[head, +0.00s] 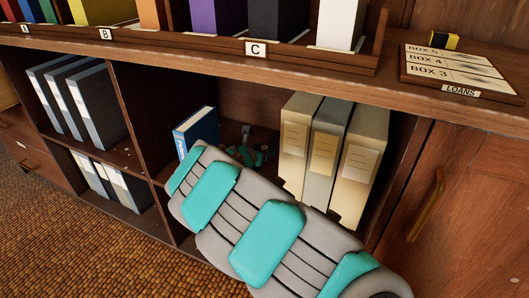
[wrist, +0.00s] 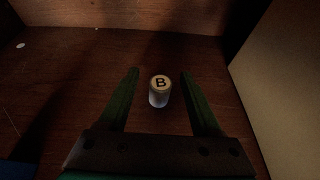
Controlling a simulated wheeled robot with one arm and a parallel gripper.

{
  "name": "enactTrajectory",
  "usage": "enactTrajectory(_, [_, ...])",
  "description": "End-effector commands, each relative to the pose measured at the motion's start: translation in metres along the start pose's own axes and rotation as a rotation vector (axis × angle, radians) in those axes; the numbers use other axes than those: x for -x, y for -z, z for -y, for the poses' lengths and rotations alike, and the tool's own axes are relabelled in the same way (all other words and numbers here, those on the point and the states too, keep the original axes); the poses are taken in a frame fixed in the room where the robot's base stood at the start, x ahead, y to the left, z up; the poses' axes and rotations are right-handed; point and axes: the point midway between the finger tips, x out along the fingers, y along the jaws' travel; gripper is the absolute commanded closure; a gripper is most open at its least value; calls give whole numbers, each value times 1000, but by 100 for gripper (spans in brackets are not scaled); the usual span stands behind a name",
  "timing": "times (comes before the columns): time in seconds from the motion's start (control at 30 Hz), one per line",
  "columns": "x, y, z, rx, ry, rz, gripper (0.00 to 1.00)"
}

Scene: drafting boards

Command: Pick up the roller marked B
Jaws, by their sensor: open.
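The roller marked B (wrist: 159,98) is a small pale cylinder standing upright on the dark wooden shelf board (wrist: 80,75), with a black B on its top. In the wrist view my gripper (wrist: 161,74) is open, with one finger on each side of the roller. There are gaps between both fingers and the roller. In the head view my arm reaches into the shelf compartment, and my gripper (head: 250,152) shows small and dark at its back. The roller cannot be made out in the head view.
Beige and grey box files (head: 325,155) stand right of my gripper; a pale file side (wrist: 285,85) borders the wrist view's right. A blue book (head: 196,131) stands to the left. The countertop (head: 200,50) overhangs the compartment. A wooden cupboard door (head: 460,200) is at right.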

Motion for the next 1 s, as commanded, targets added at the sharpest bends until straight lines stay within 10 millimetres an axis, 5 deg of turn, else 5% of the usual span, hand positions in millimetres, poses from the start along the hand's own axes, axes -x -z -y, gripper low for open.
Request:
enactTrajectory(0.6, [0, 0, 0, 0, 1, 0, 100])
enactTrajectory(1.0, [0, 0, 0, 0, 1, 0, 100])
